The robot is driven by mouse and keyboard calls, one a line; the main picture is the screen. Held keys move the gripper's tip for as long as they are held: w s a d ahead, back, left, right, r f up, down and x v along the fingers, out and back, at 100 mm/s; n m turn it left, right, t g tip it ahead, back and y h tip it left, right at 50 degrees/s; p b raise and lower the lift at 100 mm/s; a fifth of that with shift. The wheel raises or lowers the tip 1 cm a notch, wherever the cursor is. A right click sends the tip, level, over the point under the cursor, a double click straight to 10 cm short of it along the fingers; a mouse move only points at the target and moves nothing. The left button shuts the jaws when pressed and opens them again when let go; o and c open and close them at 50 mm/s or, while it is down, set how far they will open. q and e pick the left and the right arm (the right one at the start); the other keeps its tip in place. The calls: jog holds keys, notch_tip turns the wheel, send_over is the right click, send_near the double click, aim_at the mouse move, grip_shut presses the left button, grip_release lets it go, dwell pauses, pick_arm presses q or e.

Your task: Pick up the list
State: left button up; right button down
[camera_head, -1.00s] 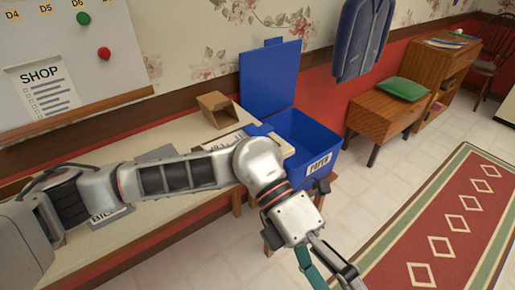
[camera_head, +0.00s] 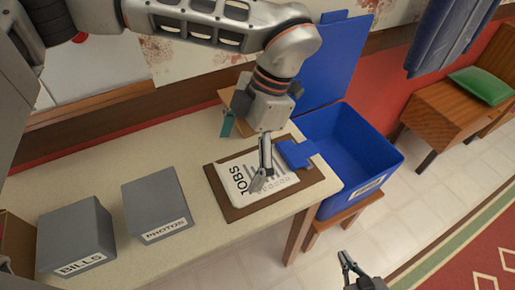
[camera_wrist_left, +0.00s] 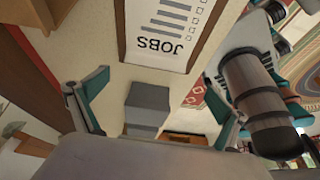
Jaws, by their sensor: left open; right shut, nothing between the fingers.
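The list (camera_wrist_left: 170,22) also shows at the top of the left wrist view. My left gripper (camera_head: 246,145) is open and empty above the clipboard, its fingers spread over the far side; one dark finger overlaps the paper in the head view. I cannot tell the exact height or whether it touches. My right gripper (camera_head: 346,262) is shut and empty, low at the bottom of the head view, away from the table.
Two grey boxes marked BILLS (camera_head: 75,235) and PHOTOS (camera_head: 156,205) stand left of the clipboard. An open blue bin (camera_head: 355,145) stands at the table's right end. A wooden side table (camera_head: 455,110) with a green cushion (camera_head: 485,85) is further right.

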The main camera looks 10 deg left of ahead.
aim_at(227, 183)
pick_arm(q)
jog(key=shift+w+a+f, duration=0.15)
jog(key=shift+w+a, duration=0.05)
jog(key=shift+w, duration=0.15)
jog(key=shift+x, duration=1.2)
jog(key=x, duration=0.5)
jog(key=shift+d+b, duration=0.1)
jog(key=shift+b, duration=0.25)
jog(key=c, duration=0.8)
